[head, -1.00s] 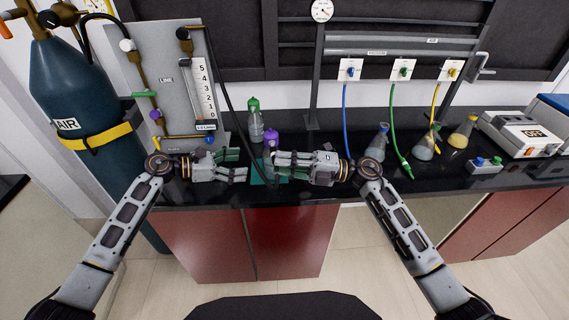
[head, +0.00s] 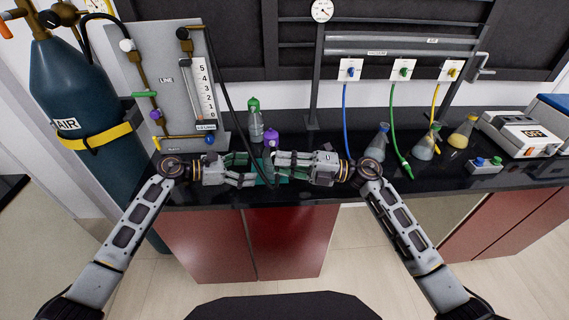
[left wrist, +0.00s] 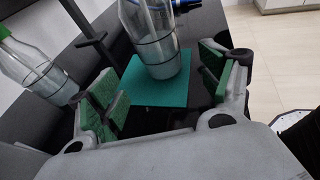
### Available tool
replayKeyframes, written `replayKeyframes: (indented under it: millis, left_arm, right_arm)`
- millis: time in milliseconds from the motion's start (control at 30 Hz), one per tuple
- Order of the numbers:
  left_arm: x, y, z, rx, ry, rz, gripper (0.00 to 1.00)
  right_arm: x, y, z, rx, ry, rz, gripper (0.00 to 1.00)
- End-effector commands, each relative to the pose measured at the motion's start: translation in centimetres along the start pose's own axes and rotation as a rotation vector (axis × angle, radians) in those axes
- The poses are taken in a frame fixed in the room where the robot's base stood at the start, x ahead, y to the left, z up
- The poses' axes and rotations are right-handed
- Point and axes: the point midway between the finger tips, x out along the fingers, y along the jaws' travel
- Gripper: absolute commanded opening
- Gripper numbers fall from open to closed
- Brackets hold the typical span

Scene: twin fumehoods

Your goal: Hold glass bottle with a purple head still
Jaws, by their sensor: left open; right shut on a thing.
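The glass bottle with a purple head (head: 271,137) stands at the counter's front, its lower part hidden by my grippers. In the left wrist view the clear bottle (left wrist: 158,48) is above a teal mat (left wrist: 150,93), its cap out of frame. My right gripper (head: 279,166) is shut on the bottle from the right. My left gripper (head: 252,170) is open, just left of the bottle, pointing at it. In the left wrist view the left gripper's green-padded fingers (left wrist: 165,88) are apart, with the bottle ahead between them; I cannot tell whether they touch it.
A green-capped bottle (head: 256,122) stands behind; it also shows in the left wrist view (left wrist: 38,68). A black hose (head: 233,105) hangs close to my left gripper. A flowmeter panel (head: 165,75) is at left. Flasks (head: 424,147) stand to the right.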

Motion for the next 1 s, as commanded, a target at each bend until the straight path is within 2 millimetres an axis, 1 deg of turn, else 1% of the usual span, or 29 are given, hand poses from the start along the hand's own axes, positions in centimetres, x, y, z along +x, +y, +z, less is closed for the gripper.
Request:
replayKeyframes:
  millis: [700,900,1000]
  left_arm:
    - [6.4,0.0,0.0,0.000,0.000,0.000,0.79]
    - [7.7,0.0,0.0,-0.001,0.000,-0.001,0.79]
    - [8.1,0.0,0.0,-0.001,0.000,0.000,0.79]
  right_arm:
    - [0.0,0.0,0.0,0.000,0.000,0.000,0.00]
    - [0.0,0.0,0.0,0.000,0.000,0.000,0.00]
    - [0.0,0.0,0.0,0.000,0.000,0.000,0.00]
